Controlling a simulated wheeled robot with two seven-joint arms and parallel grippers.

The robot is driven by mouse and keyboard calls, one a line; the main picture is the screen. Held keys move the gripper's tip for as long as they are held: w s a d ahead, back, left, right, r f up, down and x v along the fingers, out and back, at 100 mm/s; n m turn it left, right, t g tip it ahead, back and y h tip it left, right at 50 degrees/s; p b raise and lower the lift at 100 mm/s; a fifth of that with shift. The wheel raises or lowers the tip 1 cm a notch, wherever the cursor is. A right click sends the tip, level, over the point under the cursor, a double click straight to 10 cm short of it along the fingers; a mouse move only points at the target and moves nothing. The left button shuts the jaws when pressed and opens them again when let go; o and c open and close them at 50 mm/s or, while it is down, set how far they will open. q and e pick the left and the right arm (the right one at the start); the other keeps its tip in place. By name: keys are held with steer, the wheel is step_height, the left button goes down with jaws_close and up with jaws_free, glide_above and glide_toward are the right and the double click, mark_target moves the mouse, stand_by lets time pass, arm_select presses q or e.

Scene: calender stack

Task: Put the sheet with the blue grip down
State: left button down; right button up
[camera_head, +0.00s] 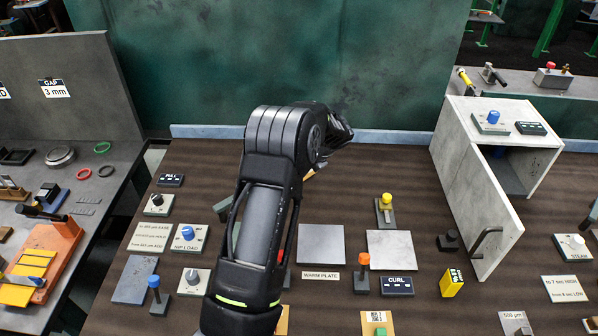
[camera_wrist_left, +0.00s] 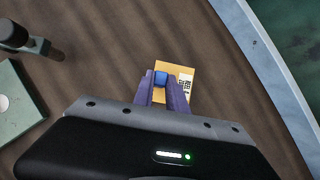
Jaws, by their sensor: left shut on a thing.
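In the left wrist view, a small yellow-orange sheet (camera_wrist_left: 163,68) with a white printed label carries a blue grip (camera_wrist_left: 161,78). My left gripper (camera_wrist_left: 166,84) is shut on the blue grip, with a purple finger on each side. I cannot tell whether the sheet touches the table. In the head view my left arm covers the middle of the table, and its wrist hides the gripper. A small tan sliver (camera_head: 309,175) shows beside the arm and may be the sheet. My right gripper is not in view.
A bare warm plate (camera_head: 320,244) and a bare grey plate (camera_head: 391,250) lie right of my arm. Orange (camera_head: 363,262) and yellow (camera_head: 386,198) knobbed posts stand near them. A grey cabinet (camera_head: 490,150) with an open door stands at right. The back table is fairly clear.

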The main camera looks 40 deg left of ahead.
arm_select(q)
steer(key=shift+f, duration=0.5)
steer(key=shift+f, duration=0.1)
steer(key=c, duration=1.3)
jaws_free()
steer(key=shift+c, duration=0.2)
steer(key=shift+d+r+p, duration=0.25)
steer(key=shift+r+p, duration=0.05)
steer(key=shift+r, duration=0.25)
steer(key=p+v, duration=0.1)
steer(key=v, duration=0.2)
steer(key=shift+a, duration=0.1)
steer(key=v, duration=0.8)
steer(key=shift+o, duration=0.3)
